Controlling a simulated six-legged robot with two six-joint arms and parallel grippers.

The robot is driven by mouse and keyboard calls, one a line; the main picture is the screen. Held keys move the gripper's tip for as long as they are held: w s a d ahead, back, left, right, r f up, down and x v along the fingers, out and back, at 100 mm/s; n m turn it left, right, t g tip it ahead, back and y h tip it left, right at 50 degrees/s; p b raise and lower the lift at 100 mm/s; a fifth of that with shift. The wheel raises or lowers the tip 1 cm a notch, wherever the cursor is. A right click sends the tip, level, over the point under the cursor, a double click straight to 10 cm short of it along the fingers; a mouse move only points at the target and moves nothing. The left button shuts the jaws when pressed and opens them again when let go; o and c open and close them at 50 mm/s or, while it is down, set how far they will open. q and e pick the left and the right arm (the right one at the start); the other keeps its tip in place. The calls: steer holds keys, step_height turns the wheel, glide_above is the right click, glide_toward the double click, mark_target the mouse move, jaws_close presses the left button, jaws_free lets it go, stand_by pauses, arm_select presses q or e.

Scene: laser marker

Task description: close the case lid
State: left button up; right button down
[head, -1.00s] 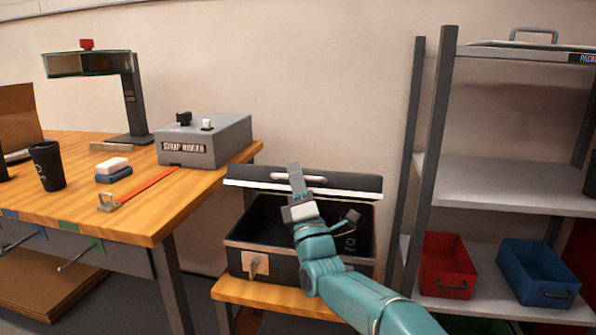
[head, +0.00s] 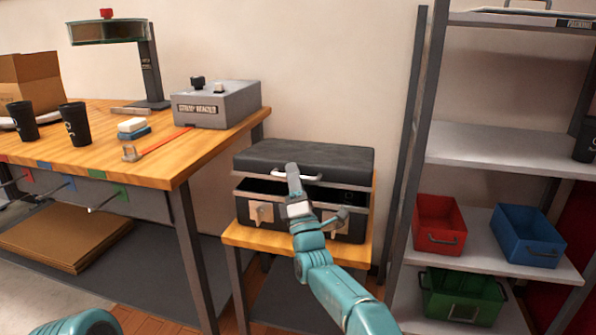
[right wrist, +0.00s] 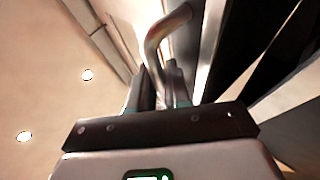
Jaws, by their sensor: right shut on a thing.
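The black case (head: 285,222) sits on a small wooden stand (head: 270,241). Its lid (head: 310,157) is tilted forward over the body, partly closed, with a dark gap between lid edge and body rim. My right gripper (head: 293,172) is shut on the lid's pale handle (head: 313,178) at the lid's front edge. In the right wrist view the bent metal handle (right wrist: 165,35) runs in between the fingers (right wrist: 160,85). A latch (head: 262,211) shows on the case front; my right arm partly hides the other side. My left gripper is out of view.
A workbench (head: 160,172) with a grey box (head: 215,108) and black cups (head: 75,125) stands to the left. A shelf rack (head: 425,150) with red (head: 438,222), blue (head: 530,235) and green (head: 460,300) bins stands close to the right.

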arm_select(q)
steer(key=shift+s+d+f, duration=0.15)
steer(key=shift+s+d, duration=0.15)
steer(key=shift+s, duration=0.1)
arm_select(e)
steer(key=shift+s+f, duration=0.1)
steer(key=shift+f, duration=0.45)
steer(key=c, duration=1.2)
jaws_free()
steer(key=shift+o, duration=0.2)
steer(key=shift+s+r, duration=0.1)
steer(key=shift+r, duration=0.05)
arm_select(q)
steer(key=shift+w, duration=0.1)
arm_select(e)
steer(key=shift+f, duration=0.25)
steer(key=shift+f, duration=0.1)
